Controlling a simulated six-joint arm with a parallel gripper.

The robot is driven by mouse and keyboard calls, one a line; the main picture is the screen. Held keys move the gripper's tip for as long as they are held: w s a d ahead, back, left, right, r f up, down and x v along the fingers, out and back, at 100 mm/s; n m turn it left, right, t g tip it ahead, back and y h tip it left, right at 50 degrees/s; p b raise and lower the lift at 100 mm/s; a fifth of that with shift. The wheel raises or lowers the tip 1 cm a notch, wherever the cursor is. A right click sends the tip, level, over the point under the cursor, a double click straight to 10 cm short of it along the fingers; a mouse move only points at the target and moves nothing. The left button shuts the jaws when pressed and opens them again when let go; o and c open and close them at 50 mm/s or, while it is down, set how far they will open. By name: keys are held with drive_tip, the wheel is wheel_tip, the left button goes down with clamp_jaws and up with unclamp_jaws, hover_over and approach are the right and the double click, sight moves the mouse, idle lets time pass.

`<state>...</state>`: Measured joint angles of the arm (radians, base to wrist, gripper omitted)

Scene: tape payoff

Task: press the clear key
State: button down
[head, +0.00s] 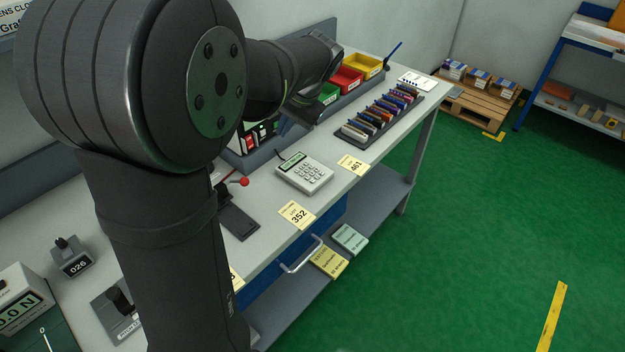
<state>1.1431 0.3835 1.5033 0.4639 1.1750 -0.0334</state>
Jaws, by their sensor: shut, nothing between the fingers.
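A pale grey keypad device (304,174) with a small greenish display and rows of light keys sits on the bench, near its front edge. The key labels are too small to read, so I cannot tell which key is the clear key. My gripper (308,117) is a small dark shape at the end of my arm, beyond and above the keypad, in front of the coloured bins. It is shut and empty, apart from the keypad. My arm hides part of the bench on the left.
A dark rack of several coloured pieces (382,114) lies right of the keypad. Red (346,80) and yellow (362,66) bins stand behind. A red-knobbed lever (243,182) is to the left. Yellow labels (297,214) mark the front edge.

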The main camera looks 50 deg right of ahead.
drive_tip(key=s+d+f+m+t, duration=0.2)
drive_tip(key=s+d+f+m, duration=0.2)
drive_tip(key=m, duration=0.6)
drive_tip(key=shift+s+d+f, duration=0.15)
drive_tip(key=shift+s+f, duration=0.05)
drive_tip(key=shift+s, duration=0.6)
approach(308, 178)
drive_tip(key=shift+w+r+x, duration=0.1)
drive_tip(key=shift+w+x, duration=0.05)
drive_tip(key=shift+x, duration=1.15)
drive_tip(key=shift+w+r+x, duration=0.1)
drive_tip(key=shift+w+x, duration=0.1)
drive_tip(key=shift+x, duration=1.1)
drive_tip(key=shift+f, duration=0.4)
drive_tip(key=shift+f, duration=0.25)
drive_tip(key=shift+r, duration=0.75)
